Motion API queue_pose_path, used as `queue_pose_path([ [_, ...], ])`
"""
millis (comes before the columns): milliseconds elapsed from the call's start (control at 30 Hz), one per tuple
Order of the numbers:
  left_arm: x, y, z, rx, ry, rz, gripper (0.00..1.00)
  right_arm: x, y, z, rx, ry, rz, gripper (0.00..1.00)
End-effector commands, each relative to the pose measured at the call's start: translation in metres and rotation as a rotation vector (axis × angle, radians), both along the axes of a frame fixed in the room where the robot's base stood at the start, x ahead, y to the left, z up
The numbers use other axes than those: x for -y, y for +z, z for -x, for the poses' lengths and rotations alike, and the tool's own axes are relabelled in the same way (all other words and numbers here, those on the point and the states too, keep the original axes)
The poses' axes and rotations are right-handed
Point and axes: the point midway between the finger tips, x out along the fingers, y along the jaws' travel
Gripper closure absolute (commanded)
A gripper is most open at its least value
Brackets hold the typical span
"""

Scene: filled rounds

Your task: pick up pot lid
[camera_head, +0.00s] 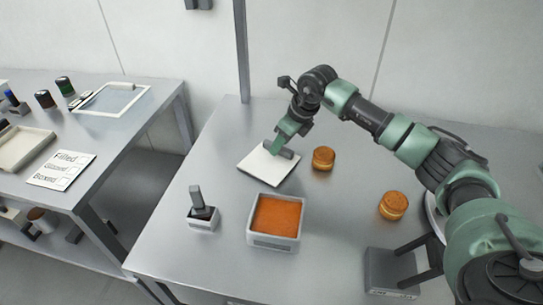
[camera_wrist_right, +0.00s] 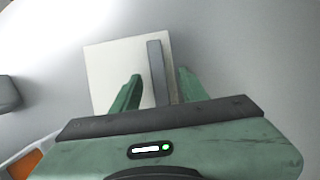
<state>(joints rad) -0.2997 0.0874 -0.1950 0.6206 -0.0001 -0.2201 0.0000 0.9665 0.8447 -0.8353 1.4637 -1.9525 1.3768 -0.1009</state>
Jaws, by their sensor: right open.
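The pot lid (camera_head: 260,174) is a flat white square lying on the steel table, with a grey bar handle (camera_head: 287,153) on top. In the right wrist view the lid (camera_wrist_right: 104,68) shows with its handle (camera_wrist_right: 156,70) running lengthwise between my fingers. My right gripper (camera_head: 278,148) is at the lid's far part, pointing down. Its green fingers (camera_wrist_right: 160,75) are open, one on each side of the handle, with gaps visible. A square pale pot (camera_head: 273,243) with orange filling (camera_head: 277,217) stands just in front of the lid. My left gripper is not in view.
One round filled bun (camera_head: 323,158) stands right of the lid, another (camera_head: 393,206) nearer my right arm. A small container with a dark upright handle (camera_head: 199,207) stands left of the pot. A grey box (camera_head: 390,274) is at the front right. A side table (camera_head: 115,140) stands left.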

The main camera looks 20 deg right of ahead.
Motion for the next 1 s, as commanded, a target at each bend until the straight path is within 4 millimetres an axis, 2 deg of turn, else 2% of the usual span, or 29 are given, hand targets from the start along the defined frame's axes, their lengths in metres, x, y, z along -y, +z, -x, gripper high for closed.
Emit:
queue_pose_path([
  [100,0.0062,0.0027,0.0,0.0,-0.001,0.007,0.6,-0.0027,-0.0087,-0.0028,-0.002,0.001,-0.001,0.56],
  [233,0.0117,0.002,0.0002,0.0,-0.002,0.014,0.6,-0.0027,-0.0105,-0.0036,0.001,0.0,-0.001,0.56],
  [633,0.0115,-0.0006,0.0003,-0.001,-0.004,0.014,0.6,-0.0025,-0.0126,-0.0034,0.0,0.0,0.0,0.56],
  [700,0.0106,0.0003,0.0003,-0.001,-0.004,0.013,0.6,-0.0024,-0.0116,-0.0034,0.0,0.0,0.0,0.76],
  [800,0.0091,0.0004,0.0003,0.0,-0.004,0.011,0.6,-0.0024,-0.0116,-0.0033,0.0,0.0,0.0,1.0],
  [1000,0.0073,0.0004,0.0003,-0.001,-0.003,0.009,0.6,-0.0024,-0.0115,-0.0034,0.0,0.0,0.0,1.0],
])
